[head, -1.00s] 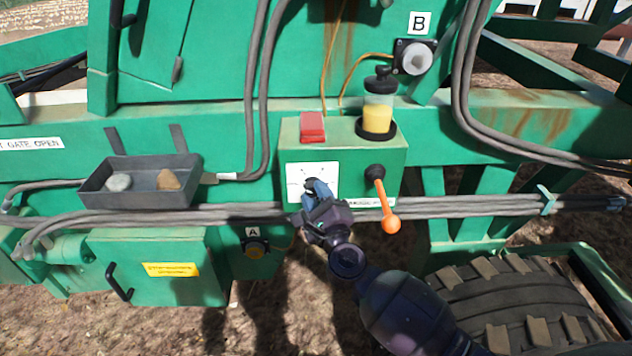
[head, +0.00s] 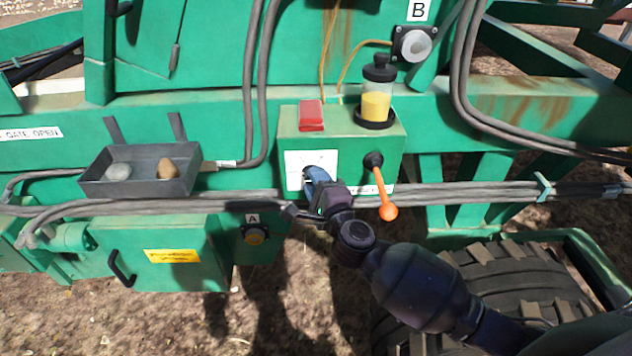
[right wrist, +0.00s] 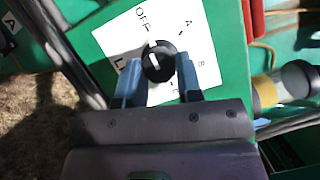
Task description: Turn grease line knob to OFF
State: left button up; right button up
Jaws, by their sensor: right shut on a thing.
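The grease line knob (right wrist: 158,61) is round and black with a pale mark, on a white dial plate (right wrist: 120,40) printed with OFF, A, B and other marks. I cannot tell for sure which label the mark points at. In the head view the dial plate (head: 294,170) is on the front of a green box, and my gripper hides the knob. My right gripper (head: 313,175) reaches in from the lower right, its blue fingers on either side of the knob and shut on it. It also shows in the right wrist view (right wrist: 158,68). My left gripper is out of view.
The green box (head: 340,150) carries a red block (head: 311,115) and a yellow grease reservoir (head: 376,105) on top. An orange-handled lever (head: 386,200) hangs close right of my gripper. Grey pipes (head: 440,192) run across below. A tray (head: 190,185) with two stones is at left.

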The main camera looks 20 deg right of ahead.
jog(key=o, duration=0.9)
jog(key=shift+o, duration=0.2)
jog(key=shift+s, duration=0.15)
jog(key=s+d+f, duration=0.1)
jog(key=s, duration=0.9)
jog(key=shift+s+b, duration=0.2)
jog(key=shift+b, duration=0.15)
